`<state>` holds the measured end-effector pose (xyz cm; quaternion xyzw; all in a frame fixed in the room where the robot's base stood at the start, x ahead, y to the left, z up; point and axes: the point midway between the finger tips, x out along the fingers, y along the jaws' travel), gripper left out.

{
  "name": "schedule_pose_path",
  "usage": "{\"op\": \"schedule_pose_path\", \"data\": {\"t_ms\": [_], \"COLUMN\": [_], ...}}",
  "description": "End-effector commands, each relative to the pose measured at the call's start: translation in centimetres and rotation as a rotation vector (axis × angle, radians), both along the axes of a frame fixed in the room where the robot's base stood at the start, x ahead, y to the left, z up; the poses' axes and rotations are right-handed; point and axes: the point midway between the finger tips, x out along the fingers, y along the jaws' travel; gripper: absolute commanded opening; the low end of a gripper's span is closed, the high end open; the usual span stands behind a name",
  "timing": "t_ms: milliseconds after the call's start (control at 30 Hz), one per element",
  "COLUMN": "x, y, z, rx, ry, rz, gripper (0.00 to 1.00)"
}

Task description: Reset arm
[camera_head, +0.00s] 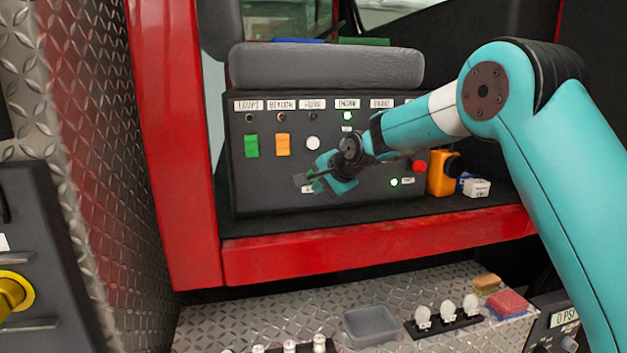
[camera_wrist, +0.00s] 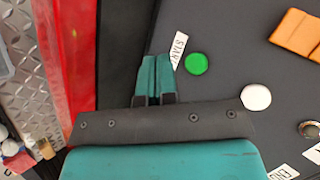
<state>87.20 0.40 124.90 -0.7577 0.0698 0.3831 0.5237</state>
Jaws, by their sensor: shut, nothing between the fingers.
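My arm reaches in from the right in the head view. My gripper (camera_head: 312,183) is in front of the lower part of the black control panel (camera_head: 255,190), with its fingers pointing left. In the wrist view my gripper (camera_wrist: 154,78) shows its teal fingers together with nothing between them. The fingertips appear beside a small white label (camera_wrist: 179,50) and a round green button (camera_wrist: 196,63). I cannot tell whether they touch the panel. A round white button (camera_wrist: 256,97) and an orange switch (camera_wrist: 295,35) lie further right there. My forearm and gripper hide part of the panel.
The panel carries a green switch (camera_head: 251,145), an orange switch (camera_head: 282,144) and a red button (camera_head: 419,166). An orange device (camera_head: 440,176) stands right of it. A red frame (camera_head: 375,250) runs below. A grey tray (camera_head: 370,325) sits on the tread-plate deck (camera_head: 235,320).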

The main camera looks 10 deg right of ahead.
Motion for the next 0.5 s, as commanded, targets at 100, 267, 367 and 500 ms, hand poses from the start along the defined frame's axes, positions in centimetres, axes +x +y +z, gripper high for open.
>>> {"op": "schedule_pose_path", "data": {"t_ms": [100,267,367,500], "x": [0.0,-2.6,-7.9,-18.8], "y": [0.0,1.1,2.7,4.8], "z": [0.0,0.6,1.3,1.4], "rx": [0.000,-0.052,-0.152,-0.320], "ry": [0.000,0.016,0.046,0.088], "rz": [0.000,0.079,0.240,0.568], "gripper": [0.00,0.00,0.00,0.00]}}
